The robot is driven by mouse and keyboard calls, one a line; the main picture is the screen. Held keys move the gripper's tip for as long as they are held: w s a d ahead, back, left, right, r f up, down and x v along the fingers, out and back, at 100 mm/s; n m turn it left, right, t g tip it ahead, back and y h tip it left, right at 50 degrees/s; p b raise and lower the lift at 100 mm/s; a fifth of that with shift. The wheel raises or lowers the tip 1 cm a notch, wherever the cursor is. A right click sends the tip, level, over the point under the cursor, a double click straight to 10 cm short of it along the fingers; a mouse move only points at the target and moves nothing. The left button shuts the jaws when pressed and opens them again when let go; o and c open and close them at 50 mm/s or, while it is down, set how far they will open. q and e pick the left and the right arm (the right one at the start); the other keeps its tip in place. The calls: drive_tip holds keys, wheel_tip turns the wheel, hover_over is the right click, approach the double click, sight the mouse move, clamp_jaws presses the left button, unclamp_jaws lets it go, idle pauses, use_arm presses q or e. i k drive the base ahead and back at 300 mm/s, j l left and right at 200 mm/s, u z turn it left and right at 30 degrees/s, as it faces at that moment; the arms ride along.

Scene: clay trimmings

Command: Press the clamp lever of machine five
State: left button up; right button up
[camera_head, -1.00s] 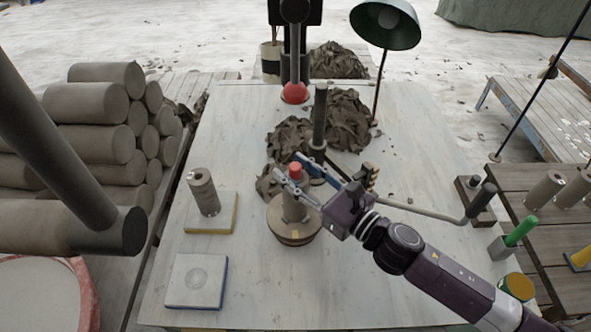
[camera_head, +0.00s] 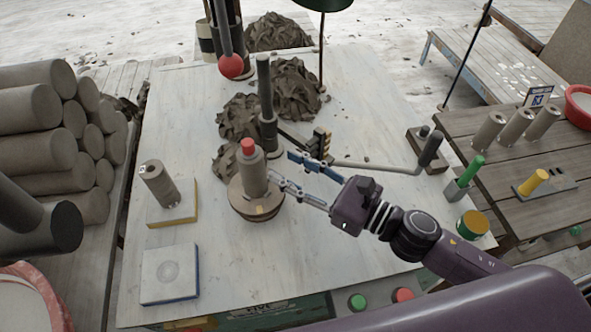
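Machine five is a pale table (camera_head: 340,225) with a partly cut-off "FIVE" sign (camera_head: 265,312) at its front edge. A bent grey lever with a black handle (camera_head: 430,149) lies at its right side. A dark rod with a red ball (camera_head: 231,66) stands at the back. I cannot tell which is the clamp lever. A grey clay cylinder with a red top (camera_head: 252,172) stands upright on a round wheel (camera_head: 243,203). My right gripper (camera_head: 282,167) is open and empty, just right of the cylinder, its fingers pointing left. My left gripper is not in view.
Green (camera_head: 357,301) and red (camera_head: 403,295) buttons sit at the front edge. A dark post (camera_head: 265,90) and clay trimmings (camera_head: 292,85) stand behind the wheel. Stacked clay logs (camera_head: 35,150) are at the left. A plank table (camera_head: 490,150) stands at the right.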

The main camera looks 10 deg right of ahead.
sight(230, 65)
drive_tip(key=k+l, duration=0.35)
drive_tip(key=l, duration=0.2)
drive_tip(key=k+l, duration=0.35)
drive_tip(key=l, duration=0.15)
drive_tip(key=k+l, duration=0.35)
drive_tip(key=l, duration=0.2)
